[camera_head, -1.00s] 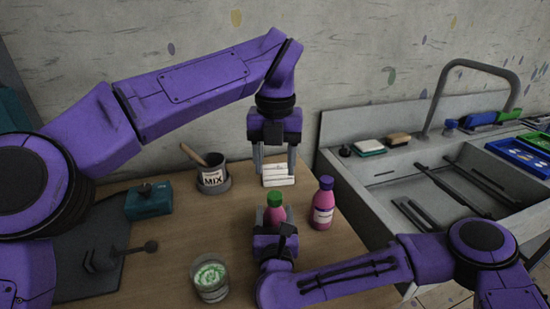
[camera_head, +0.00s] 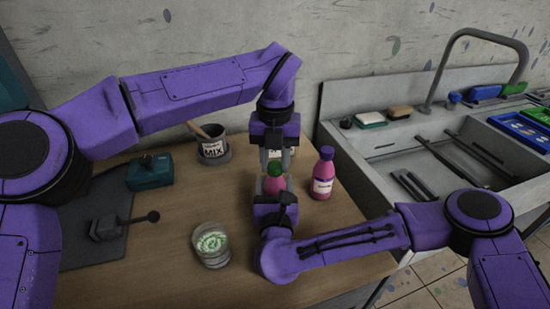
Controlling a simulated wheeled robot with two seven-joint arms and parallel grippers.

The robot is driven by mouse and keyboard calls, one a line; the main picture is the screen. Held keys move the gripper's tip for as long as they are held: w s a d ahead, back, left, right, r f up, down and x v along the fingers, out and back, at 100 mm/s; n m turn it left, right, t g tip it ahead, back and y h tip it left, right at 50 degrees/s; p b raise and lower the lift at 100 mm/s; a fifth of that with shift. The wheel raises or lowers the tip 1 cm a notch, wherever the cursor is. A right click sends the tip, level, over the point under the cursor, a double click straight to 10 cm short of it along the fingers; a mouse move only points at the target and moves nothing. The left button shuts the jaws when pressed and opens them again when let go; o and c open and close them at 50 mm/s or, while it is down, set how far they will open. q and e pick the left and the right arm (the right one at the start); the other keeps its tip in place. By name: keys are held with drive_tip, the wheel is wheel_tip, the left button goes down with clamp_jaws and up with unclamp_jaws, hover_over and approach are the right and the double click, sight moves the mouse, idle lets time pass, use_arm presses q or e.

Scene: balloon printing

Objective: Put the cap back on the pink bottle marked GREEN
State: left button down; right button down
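A pink bottle (camera_head: 274,186) stands on the table in the middle of the view, with a green cap (camera_head: 275,168) at its top. Its label is hidden, and I cannot tell if the cap is fully seated. My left gripper (camera_head: 275,166) points down from above, its fingers close against both sides of the green cap. My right gripper (camera_head: 274,190) reaches in from the front, shut around the bottle's body; its fingertips are partly hidden. A second pink bottle (camera_head: 323,173) with a purple cap and white label stands upright just to the right.
A cup marked MIX (camera_head: 213,147) stands behind, left of the bottles. A glass with green-flecked contents (camera_head: 212,245) stands front left. A teal box (camera_head: 150,172) and a dark mat (camera_head: 85,250) lie left. The sink (camera_head: 440,155) is right.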

idle(0.3)
use_arm(q)
drive_tip(key=c, duration=0.7)
unclamp_jaws()
drive_tip(key=shift+r, duration=0.15)
wheel_tip(320, 180, up, 12)
use_arm(e)
drive_tip(key=shift+c, duration=0.8)
unclamp_jaws()
drive_tip(key=s+b, duration=0.3)
drive_tip(key=s, duration=0.7)
drive_tip(key=shift+s+d, duration=0.1)
use_arm(q)
wheel_tip(320, 180, down, 3)
drive_tip(key=shift+f, duration=0.1)
use_arm(e)
drive_tip(key=shift+s+d, duration=0.1)
drive_tip(key=shift+s, duration=0.1)
